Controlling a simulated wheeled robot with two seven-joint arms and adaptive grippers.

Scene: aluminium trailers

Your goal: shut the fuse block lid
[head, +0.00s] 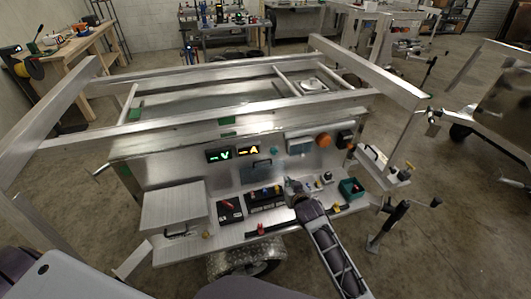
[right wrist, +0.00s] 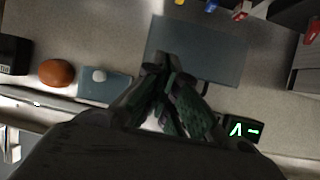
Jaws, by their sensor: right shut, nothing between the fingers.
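The fuse block (head: 266,200) is a black block with small coloured pieces on top, on the trailer's front shelf. Its lid seems to be the blue-grey plate (head: 262,172) standing up behind it, so it looks open. In the right wrist view the lid (right wrist: 215,45) is a broad blue-grey rectangle. My right gripper (head: 293,186) is shut and empty, just right of the fuse block. In the right wrist view its fingers (right wrist: 168,62) overlap the lid's lower left part; I cannot tell whether they touch it. My left gripper is out of view.
Green-lit displays (head: 219,154), an orange dome (head: 323,140) and a black box (head: 345,138) are on the upright panel. A green bin (head: 351,188) stands right on the shelf, a closed metal box (head: 172,208) left. Metal rails (head: 220,112) cross above.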

